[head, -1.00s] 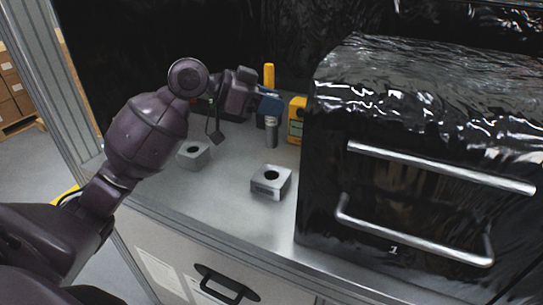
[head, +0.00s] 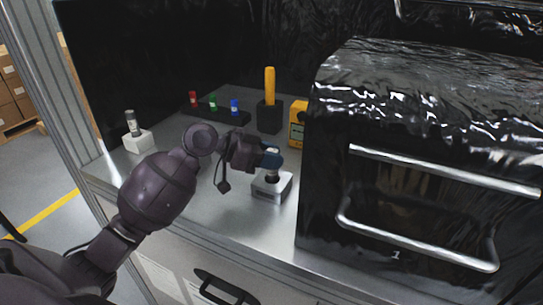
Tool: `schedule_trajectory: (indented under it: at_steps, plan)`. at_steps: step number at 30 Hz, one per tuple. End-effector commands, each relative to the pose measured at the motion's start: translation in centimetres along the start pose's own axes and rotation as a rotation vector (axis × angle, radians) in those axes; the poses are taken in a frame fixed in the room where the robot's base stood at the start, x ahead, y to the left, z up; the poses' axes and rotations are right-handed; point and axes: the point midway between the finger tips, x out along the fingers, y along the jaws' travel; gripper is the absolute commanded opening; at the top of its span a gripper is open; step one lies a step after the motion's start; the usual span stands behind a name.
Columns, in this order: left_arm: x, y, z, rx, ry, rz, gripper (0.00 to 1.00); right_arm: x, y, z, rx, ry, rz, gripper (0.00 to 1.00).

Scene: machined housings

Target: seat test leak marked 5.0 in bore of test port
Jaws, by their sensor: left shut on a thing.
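My left gripper (head: 270,158) has blue fingers and is shut on a small grey cylinder, the test leak (head: 273,178). It holds the leak upright over the grey block with a bore, the test port (head: 270,191). The leak's lower end is at the bore, and I cannot tell how deep it sits. The fingers hide its upper part, and no 5.0 mark is readable. My right gripper is not in view.
A large black glossy enclosure (head: 420,130) with metal handles stands close on the right. Behind are a dark rack (head: 222,116) with red, green and blue pieces, a yellow-handled tool (head: 270,85) and a yellow device (head: 298,123). A white block (head: 138,143) holds another grey cylinder at left.

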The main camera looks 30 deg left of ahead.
Motion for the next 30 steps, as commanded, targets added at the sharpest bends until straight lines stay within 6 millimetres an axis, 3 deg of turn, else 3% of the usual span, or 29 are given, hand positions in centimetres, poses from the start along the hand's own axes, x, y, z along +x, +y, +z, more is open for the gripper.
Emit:
schedule_trajectory:
  at_steps: [9,10,15,25,30]
  plan:
    - [0.1,0.0,0.2,0.001,0.000,0.000,0.01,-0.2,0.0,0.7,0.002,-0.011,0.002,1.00]
    - [0.1,0.0,0.2,0.001,0.000,0.000,0.29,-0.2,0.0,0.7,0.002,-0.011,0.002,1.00]
    - [0.1,0.0,0.2,0.001,0.000,0.000,0.54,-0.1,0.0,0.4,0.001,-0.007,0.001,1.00]
    - [-0.1,0.0,-0.2,0.002,0.001,0.000,0.54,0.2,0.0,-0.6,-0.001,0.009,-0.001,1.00]
    - [-2.0,0.0,0.0,0.002,-0.002,-0.002,0.54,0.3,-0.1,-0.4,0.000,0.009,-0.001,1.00]
